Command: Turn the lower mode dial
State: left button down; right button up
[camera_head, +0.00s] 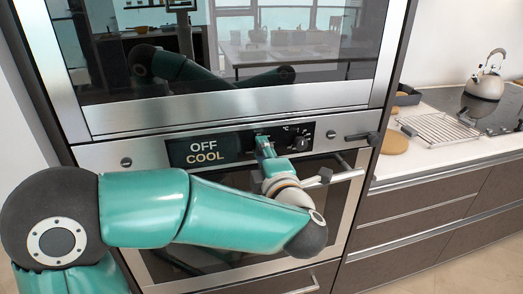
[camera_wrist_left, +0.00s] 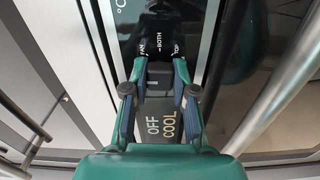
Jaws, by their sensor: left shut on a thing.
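The lower oven's control panel (camera_head: 235,144) carries a lit display (camera_head: 201,151) reading "OFF COOL". My left gripper (camera_head: 264,143) reaches up to the panel just right of the display and covers most of the mode dial there. In the left wrist view, the two fingers of my left gripper (camera_wrist_left: 160,72) are on either side of the dark mode dial (camera_wrist_left: 160,78) and shut on it. The labels FAN, BOTH and TOP show around it. A second dial (camera_head: 300,143), under a °C mark, stands to the right, clear of the gripper. My right gripper is not in view.
The upper oven's glass door (camera_head: 230,60) is above the panel. The lower oven's handle (camera_head: 342,176) runs close below my left gripper and is partly hidden by my arm. A counter (camera_head: 430,160) with a wire rack (camera_head: 438,129) and a kettle (camera_head: 486,82) stands at the right.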

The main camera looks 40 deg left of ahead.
pick_arm(q)
jog(key=shift+d+f+m+p, duration=0.15)
jog(key=shift+m+p, duration=0.7)
jog(key=shift+m, duration=1.2)
jog(key=shift+f+m+p, duration=0.2)
jog(key=shift+m+p, duration=0.65)
jog(key=shift+m, duration=1.2)
jog(key=c, duration=1.2)
grip_release()
jog(key=shift+o, duration=1.4)
jog(key=shift+r, duration=0.1)
jog(key=shift+r, duration=0.15)
